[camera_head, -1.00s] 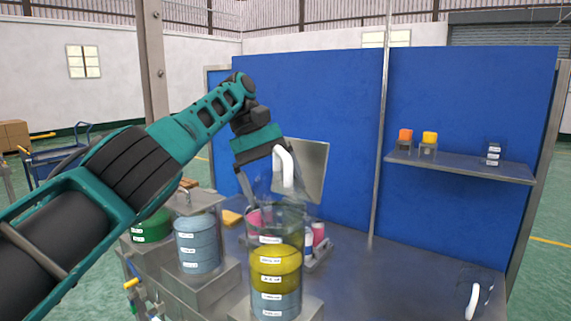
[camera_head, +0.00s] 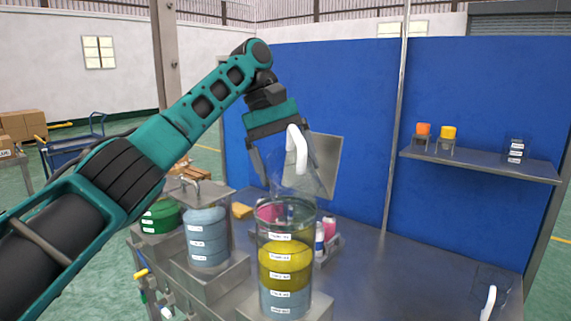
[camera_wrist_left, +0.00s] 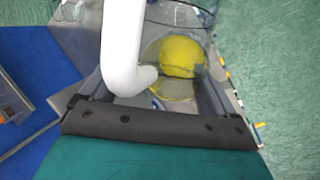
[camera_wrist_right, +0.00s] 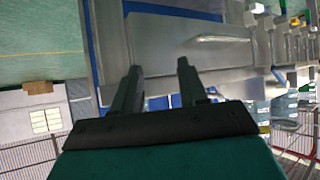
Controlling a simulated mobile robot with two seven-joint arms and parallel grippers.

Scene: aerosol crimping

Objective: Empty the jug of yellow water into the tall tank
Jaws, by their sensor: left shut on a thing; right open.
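The tall tank (camera_head: 287,262) is a clear labelled cylinder on a metal block in the head view, with a yellow layer above a grey-blue one. The jug (camera_head: 298,182) is clear with a white handle and hangs tilted over the tank's mouth. My left gripper (camera_head: 283,150) is shut on the jug. In the left wrist view the white handle (camera_wrist_left: 122,50) crosses the jaws, and yellow liquid (camera_wrist_left: 180,57) shows through clear walls. I see no clear yellow inside the jug. My right gripper (camera_wrist_right: 158,75) is open and empty, away from the tank.
A blue-grey tank (camera_head: 206,238) and a green tank (camera_head: 161,216) stand left of the tall tank. Another clear jug (camera_head: 490,290) stands at the table's right. A shelf (camera_head: 480,163) holds orange and yellow items and a clear container. The table's middle right is clear.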

